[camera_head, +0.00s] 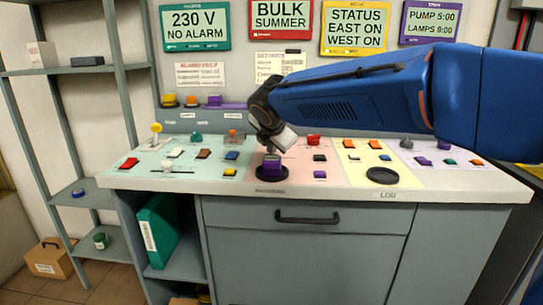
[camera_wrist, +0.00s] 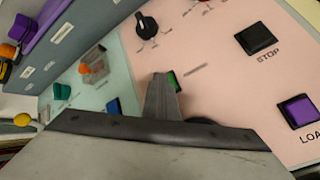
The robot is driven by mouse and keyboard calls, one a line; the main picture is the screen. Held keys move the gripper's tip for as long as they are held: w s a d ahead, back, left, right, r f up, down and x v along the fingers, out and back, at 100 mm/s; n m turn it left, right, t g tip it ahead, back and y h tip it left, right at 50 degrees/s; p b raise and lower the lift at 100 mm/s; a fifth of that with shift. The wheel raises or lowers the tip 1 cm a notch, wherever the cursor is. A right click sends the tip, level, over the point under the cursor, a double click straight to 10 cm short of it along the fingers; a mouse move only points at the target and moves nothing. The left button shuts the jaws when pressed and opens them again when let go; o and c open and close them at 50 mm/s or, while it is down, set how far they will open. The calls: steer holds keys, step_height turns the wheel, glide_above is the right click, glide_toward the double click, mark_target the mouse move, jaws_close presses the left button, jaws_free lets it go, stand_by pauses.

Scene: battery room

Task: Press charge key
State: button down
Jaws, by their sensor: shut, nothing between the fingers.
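No key's label reads "charge" in either view. A green key (camera_wrist: 172,80) on the pink panel is partly hidden behind my gripper (camera_wrist: 165,84) in the wrist view; a small label beside it is too blurred to read. My gripper is shut and empty, with its fingers pointing down at the panel next to the green key. I cannot tell whether they touch it. In the head view my gripper (camera_head: 270,150) is over the left part of the pink panel, just behind a purple-topped object on a round black base (camera_head: 271,171). The green key is hidden there.
A black STOP key (camera_wrist: 256,39) and a purple key (camera_wrist: 298,111), its label cut off at "LOA", lie to the right. A black rotary knob (camera_wrist: 147,22) stands behind. Left is a pale green panel with an orange switch (camera_wrist: 92,68) and blue key (camera_wrist: 113,106).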

steer(key=shift+r, duration=0.85)
steer(key=shift+r, duration=0.1)
steer(key=shift+r, duration=2.4)
